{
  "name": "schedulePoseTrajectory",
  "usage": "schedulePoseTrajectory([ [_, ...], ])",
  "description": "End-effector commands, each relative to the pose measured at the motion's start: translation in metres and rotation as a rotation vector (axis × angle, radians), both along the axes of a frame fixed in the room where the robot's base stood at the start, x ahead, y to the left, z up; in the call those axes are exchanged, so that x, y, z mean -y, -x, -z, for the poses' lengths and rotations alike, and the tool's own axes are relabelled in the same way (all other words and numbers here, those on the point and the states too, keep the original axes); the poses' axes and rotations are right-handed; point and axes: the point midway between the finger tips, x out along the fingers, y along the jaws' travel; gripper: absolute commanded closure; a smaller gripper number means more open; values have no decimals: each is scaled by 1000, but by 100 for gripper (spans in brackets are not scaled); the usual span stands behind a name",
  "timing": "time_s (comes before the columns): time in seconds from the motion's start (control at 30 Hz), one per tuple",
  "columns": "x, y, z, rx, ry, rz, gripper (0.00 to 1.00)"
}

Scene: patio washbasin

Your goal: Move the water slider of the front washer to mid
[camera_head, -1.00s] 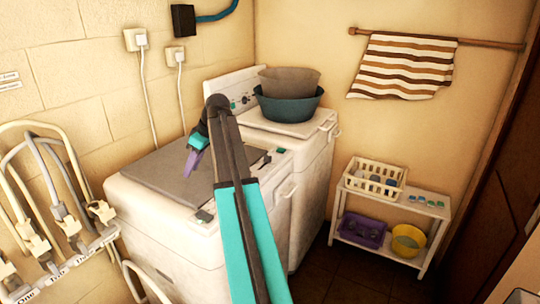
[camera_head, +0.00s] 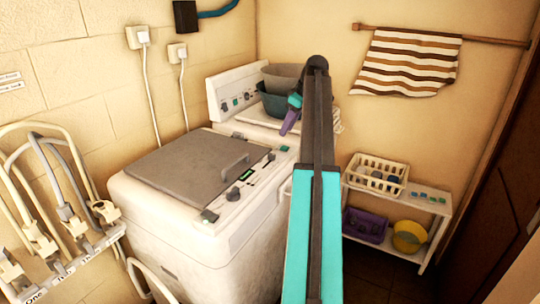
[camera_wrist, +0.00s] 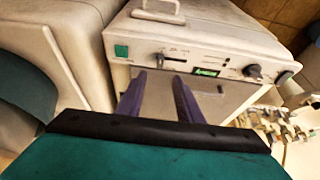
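The front washer (camera_head: 150,222) has a grey lid and a sloping control panel along its right edge. In the wrist view its panel (camera_wrist: 178,49) shows a green button (camera_wrist: 121,51), slider slots, a green display (camera_wrist: 207,72) and dark knobs (camera_wrist: 252,71). A dark slider handle (camera_wrist: 158,57) sits near the left end of its slot, by the green button. The labels are too small to read. My gripper (camera_head: 284,130) is beyond the panel's far end in the head view. In the wrist view my gripper (camera_wrist: 159,77) has two purple fingers apart and empty, in front of the panel.
A second washer (camera_head: 235,92) stands behind, with a blue-green basin (camera_head: 273,105) on it. A white shelf (camera_head: 430,203) with baskets stands right. A striped towel (camera_head: 408,62) hangs on the wall. Hoses and taps (camera_head: 62,215) are at left.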

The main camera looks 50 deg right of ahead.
Motion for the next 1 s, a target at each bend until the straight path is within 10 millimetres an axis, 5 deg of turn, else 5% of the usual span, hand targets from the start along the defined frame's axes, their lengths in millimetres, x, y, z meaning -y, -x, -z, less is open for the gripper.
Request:
schedulePoseTrajectory([
  [0.37,-8,-10,11,0,-2,-9,67],
  [1.0,-16,-38,78,-1,-2,-11,67],
])
